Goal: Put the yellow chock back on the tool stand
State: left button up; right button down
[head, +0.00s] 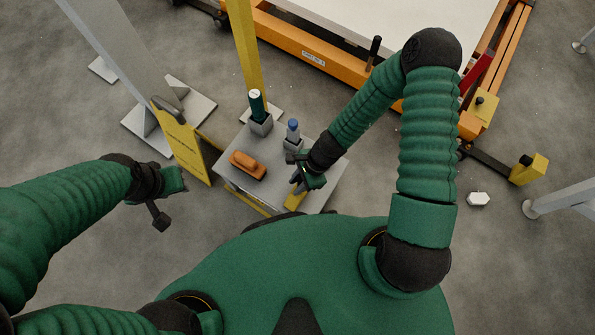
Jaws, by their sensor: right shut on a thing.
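My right gripper (298,185) is shut on the yellow chock (294,201), over the front right part of the tool stand (318,192). The gripper hides part of the chock, and I cannot tell whether the chock touches the stand's grey top. My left gripper (170,203) is to the left of the stand, away from it and over the floor. Nothing shows in it, and its jaw opening is unclear from this angle.
On the stand are an orange-brown block (248,165), a green cylinder (257,105) in a grey holder and a blue-topped bottle (292,130). A yellow sign (184,145) stands left. An orange frame (330,60) lies behind. A white piece (479,199) is on the floor right.

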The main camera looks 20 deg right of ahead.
jog(key=c, duration=1.1)
grip_release()
jog(key=shift+c, duration=0.2)
jog(key=shift+r, duration=0.15)
jog(key=d+r+n+t+h+p, duration=0.1)
jog(key=d+r+n+p, duration=0.1)
jog(key=r+n, duration=0.4)
jog(key=d+r+n+t+h+p, duration=0.1)
jog(key=d+r+n+h+p, duration=0.1)
jog(key=r, duration=1.2)
jog(key=d+r+n+h+p, duration=0.1)
jog(key=d+r+n+p, duration=0.2)
jog(key=r+n, duration=0.6)
notch_tip(320, 180, up, 2)
jog(key=d, duration=0.2)
jog(key=shift+d+n+t+h, duration=0.3)
jog(key=shift+t, duration=0.1)
